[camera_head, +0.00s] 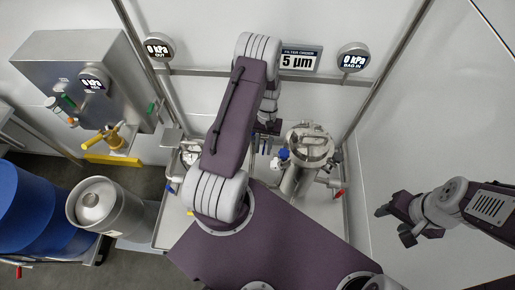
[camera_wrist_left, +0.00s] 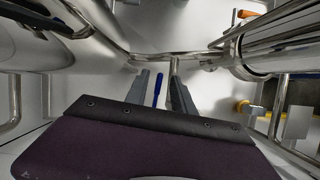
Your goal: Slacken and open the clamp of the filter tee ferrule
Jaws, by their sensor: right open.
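The filter tee ferrule and its clamp cannot be told apart clearly in either view. In the left wrist view a steel pipe junction (camera_wrist_left: 170,58) lies just beyond my left gripper (camera_wrist_left: 161,84). Its two fingers are apart, with a thin blue handle (camera_wrist_left: 158,88) showing between them; gaps show on both sides of it. In the head view my left arm reaches over the skid and hides most of what is under it. The steel filter housing (camera_head: 312,145) stands right of that arm. My right gripper (camera_head: 393,222) is open and empty, out at the right before the wall.
Gauges read 0 kPa on the wall, beside a 5 µm display (camera_head: 299,60). A steel cabinet (camera_head: 75,65) with a yellow valve handle (camera_head: 92,142), a steel keg (camera_head: 98,205) and a blue drum (camera_head: 35,205) stand left. Pipes crowd the skid; space around my right gripper is free.

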